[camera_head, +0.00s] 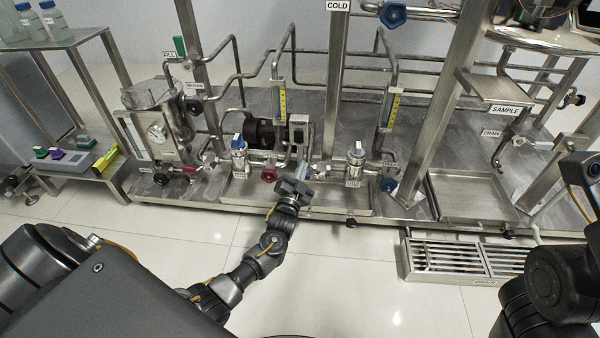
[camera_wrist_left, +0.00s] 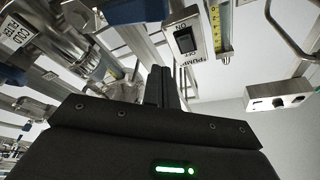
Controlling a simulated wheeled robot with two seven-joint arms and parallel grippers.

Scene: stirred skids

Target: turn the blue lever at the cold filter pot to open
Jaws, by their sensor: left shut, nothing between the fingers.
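Two steel filter pots with blue-and-white tops stand on the skid in the head view: a left pot (camera_head: 239,163) and a right pot (camera_head: 355,165), the right one nearer the COLD sign (camera_head: 338,6). Their small labels are too small to read there. My left gripper (camera_head: 303,174) is between the pots, left of the right pot, beside a pale blue handle-like part; contact cannot be told. In the left wrist view, its fingers (camera_wrist_left: 165,86) are together and empty. A label there (camera_wrist_left: 17,37) seems to read COLD. My right gripper's fingers are not visible.
A red valve handle (camera_head: 269,175) is left of my left gripper, and a blue handwheel (camera_head: 388,184) sits right of the right pot. A pump switch box (camera_head: 299,129) stands behind. Pipes and posts crowd the skid.

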